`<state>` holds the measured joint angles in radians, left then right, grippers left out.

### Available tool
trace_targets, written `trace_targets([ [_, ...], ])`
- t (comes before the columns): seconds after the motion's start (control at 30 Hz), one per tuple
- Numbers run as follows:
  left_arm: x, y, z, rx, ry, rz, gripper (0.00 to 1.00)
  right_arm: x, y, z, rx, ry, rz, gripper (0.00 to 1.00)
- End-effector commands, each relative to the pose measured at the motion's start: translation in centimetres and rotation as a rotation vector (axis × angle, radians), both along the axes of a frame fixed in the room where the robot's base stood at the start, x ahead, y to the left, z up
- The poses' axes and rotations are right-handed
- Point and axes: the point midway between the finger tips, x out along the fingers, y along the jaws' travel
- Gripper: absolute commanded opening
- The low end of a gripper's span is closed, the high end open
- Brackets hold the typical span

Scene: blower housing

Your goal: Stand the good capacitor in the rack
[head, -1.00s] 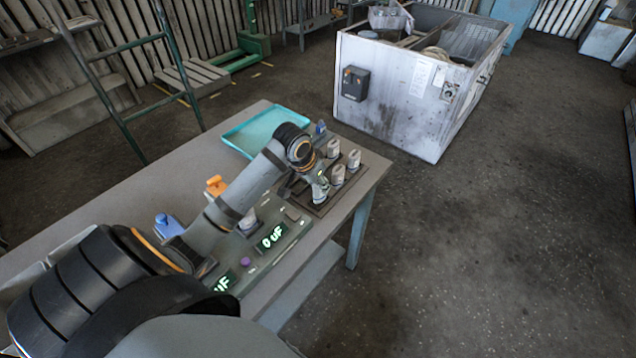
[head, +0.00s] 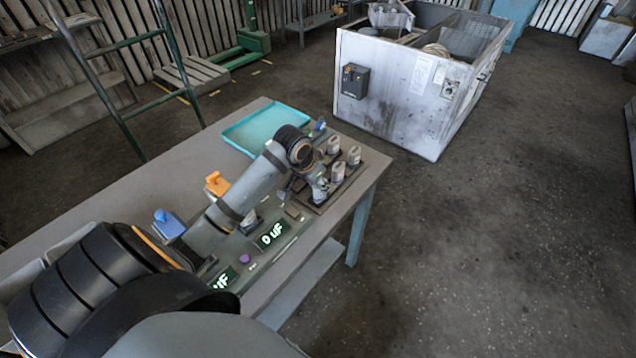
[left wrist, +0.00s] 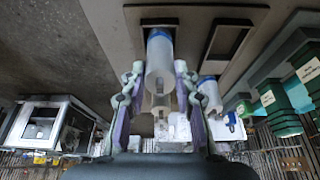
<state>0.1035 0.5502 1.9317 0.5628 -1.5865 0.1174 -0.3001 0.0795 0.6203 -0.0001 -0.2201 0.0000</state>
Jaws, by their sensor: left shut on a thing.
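My left gripper (left wrist: 160,98) is shut on a pale capacitor (left wrist: 160,58) with a blue end, seen between the two fingers in the left wrist view. Its blue end points at a dark rectangular frame at the picture's top; I cannot tell whether it is seated. In the head view the left gripper (head: 315,182) is at the near left corner of the dark rack (head: 345,190), low over it. My right gripper is not in view.
A tester with a green "0 uF" display (head: 271,236) lies left of the rack. An orange part (head: 216,183) and a blue part (head: 168,222) stand behind it. A turquoise tray (head: 262,128) lies at the table's back. The table's right edge is close beside the rack.

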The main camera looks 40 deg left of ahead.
Motion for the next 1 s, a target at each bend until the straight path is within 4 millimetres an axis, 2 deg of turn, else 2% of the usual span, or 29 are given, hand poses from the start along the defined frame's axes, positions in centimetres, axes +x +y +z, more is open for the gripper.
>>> trace_targets([
  [0.03,0.0,0.0,0.0,0.0,0.0,0.0,0.33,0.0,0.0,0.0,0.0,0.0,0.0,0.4],
  [0.2,0.0,0.0,0.0,0.0,0.0,0.0,0.56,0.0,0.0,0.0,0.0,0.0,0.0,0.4],
  [0.57,-0.2,0.1,0.5,0.002,-0.001,0.0,0.56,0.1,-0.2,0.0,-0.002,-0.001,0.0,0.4],
  [0.67,-0.7,0.3,2.0,0.006,-0.002,-0.001,0.56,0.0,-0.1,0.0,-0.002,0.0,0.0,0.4],
  [0.83,-2.5,0.5,6.1,0.012,-0.002,-0.004,0.56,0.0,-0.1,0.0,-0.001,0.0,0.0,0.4],
  [1.0,-3.7,0.6,9.1,0.009,-0.001,-0.001,0.56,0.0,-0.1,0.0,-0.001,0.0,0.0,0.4],
])
